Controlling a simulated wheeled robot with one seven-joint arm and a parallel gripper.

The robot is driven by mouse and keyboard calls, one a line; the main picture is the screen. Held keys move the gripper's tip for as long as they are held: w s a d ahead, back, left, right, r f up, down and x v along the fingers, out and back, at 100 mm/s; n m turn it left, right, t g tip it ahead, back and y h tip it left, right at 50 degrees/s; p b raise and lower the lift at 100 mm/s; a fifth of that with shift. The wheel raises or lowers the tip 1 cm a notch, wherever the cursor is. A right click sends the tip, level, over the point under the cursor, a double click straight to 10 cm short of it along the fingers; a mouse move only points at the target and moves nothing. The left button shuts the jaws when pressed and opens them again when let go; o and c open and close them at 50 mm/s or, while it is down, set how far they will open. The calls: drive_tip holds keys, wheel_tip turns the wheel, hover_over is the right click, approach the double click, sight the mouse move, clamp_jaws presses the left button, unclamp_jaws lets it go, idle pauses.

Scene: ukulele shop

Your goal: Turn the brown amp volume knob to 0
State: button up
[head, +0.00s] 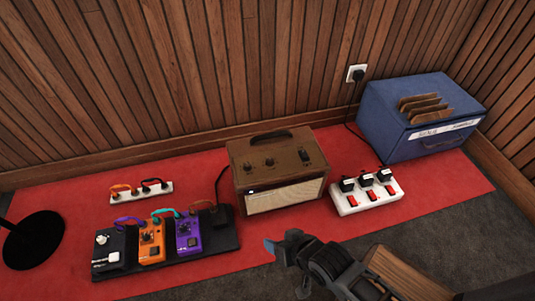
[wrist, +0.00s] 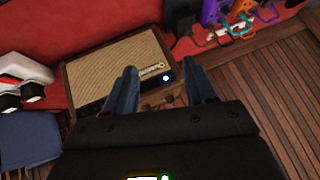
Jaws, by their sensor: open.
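The brown amp (head: 240,156) stands on the red mat in the middle of the head view, with a handle (head: 270,135) on top and a tan grille in front. Small dark knobs (head: 269,162) sit on its top; their labels and settings are too small to read, so I cannot tell which is volume. My gripper (head: 269,246) is in front of the amp, apart from it in the head view. In the wrist view the blue fingers of my gripper (wrist: 159,88) are spread and empty, and the amp's grille (wrist: 115,72) lies beyond them. My gripper body hides part of the amp's top there.
A pedalboard (head: 215,240) with several pedals lies left of the amp. A white power strip (head: 377,200) with red switches lies right of it, before a blue crate (head: 375,108). The wood-slat wall (head: 200,60) is behind. A black round base (head: 33,240) stands far left.

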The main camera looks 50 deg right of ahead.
sight(270, 159)
drive_tip(key=w+d+m+g+p, duration=0.1)
drive_tip(key=w+d+g, duration=0.1)
drive_tip(key=w+d, duration=0.2)
drive_tip(key=w+d+r+m+g+p, duration=0.1)
drive_tip(key=w+d+m+g+p, duration=0.1)
drive_tip(key=w+d, duration=0.3)
drive_tip(key=w+d+r+m+g+p, duration=0.1)
drive_tip(key=w+d, duration=0.3)
drive_tip(key=w, duration=0.4)
drive_tip(key=shift+w+d+m+g+y, duration=0.3)
drive_tip(key=shift+w+d+m+g, duration=0.1)
drive_tip(key=shift+m, duration=0.2)
drive_tip(key=w+d+r, duration=0.1)
drive_tip(key=d, duration=0.1)
drive_tip(key=w+d+r+m+g+p, duration=0.1)
drive_tip(key=d+r, duration=0.1)
drive_tip(key=w+d+r+g, duration=0.1)
drive_tip(key=d+r, duration=0.1)
drive_tip(key=shift+d+r+m, duration=0.15)
drive_tip(key=shift+m, duration=0.25)
wheel_tip(270, 159, down, 8)
drive_tip(key=b, duration=0.3)
drive_tip(key=shift+w+r+b, duration=0.1)
drive_tip(key=shift+r+b, duration=0.1)
drive_tip(key=shift+b, duration=0.15)
drive_tip(key=shift+c, duration=0.4)
clamp_jaws()
